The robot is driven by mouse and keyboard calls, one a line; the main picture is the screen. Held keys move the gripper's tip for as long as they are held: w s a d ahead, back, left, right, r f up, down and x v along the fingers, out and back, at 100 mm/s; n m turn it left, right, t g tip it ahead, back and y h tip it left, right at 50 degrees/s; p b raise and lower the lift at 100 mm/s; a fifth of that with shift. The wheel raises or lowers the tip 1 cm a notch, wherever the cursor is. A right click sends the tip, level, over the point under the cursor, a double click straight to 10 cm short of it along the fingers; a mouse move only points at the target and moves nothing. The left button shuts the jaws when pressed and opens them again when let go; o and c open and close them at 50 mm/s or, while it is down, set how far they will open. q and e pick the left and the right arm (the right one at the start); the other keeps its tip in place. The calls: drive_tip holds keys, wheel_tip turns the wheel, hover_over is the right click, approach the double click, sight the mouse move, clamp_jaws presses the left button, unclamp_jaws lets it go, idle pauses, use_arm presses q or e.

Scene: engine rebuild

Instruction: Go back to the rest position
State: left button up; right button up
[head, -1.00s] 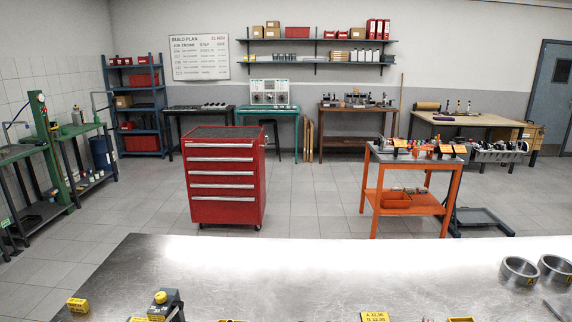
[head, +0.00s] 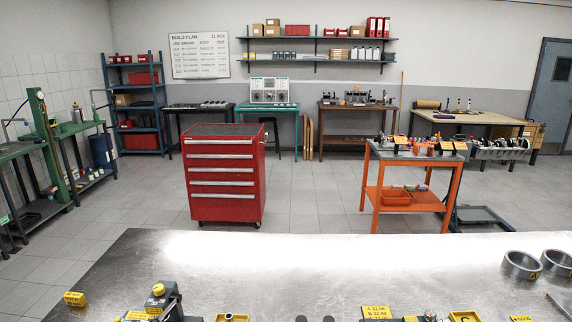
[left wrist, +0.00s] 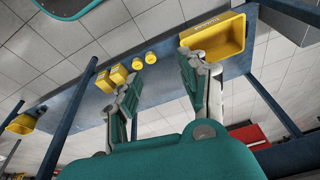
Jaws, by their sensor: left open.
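My left gripper (left wrist: 165,68) shows in the left wrist view with its two fingers apart and nothing between them. Beyond the fingertips is a blue-framed shelf board (left wrist: 168,78), tilted in the picture. A yellow bin (left wrist: 222,38) stands on it past the right finger, and several small yellow pieces (left wrist: 120,75) sit near the left finger. I cannot tell the exact gap between the fingers and these things. In the head view neither gripper can be made out.
A metal workbench (head: 290,265) fills the front of the head view. A yellow-and-grey device (head: 158,300) and two metal rings (head: 521,264) (head: 557,262) stand on it. A red tool cabinet (head: 222,175) and an orange cart (head: 412,160) stand beyond, with free floor between them.

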use_arm(q)
drive_tip(key=s+f+g+b, duration=0.15)
drive_tip(key=s+f, duration=0.25)
drive_tip(key=f, duration=0.8)
drive_tip(key=s+f+b, duration=0.3)
drive_tip(key=f, duration=0.9)
drive_tip(key=s+a+f+b, duration=0.2)
drive_tip(key=s+a+f, duration=0.1)
drive_tip(key=s+f, duration=0.8)
drive_tip(key=shift+s+f, duration=0.25)
drive_tip(key=shift+s, duration=0.1)
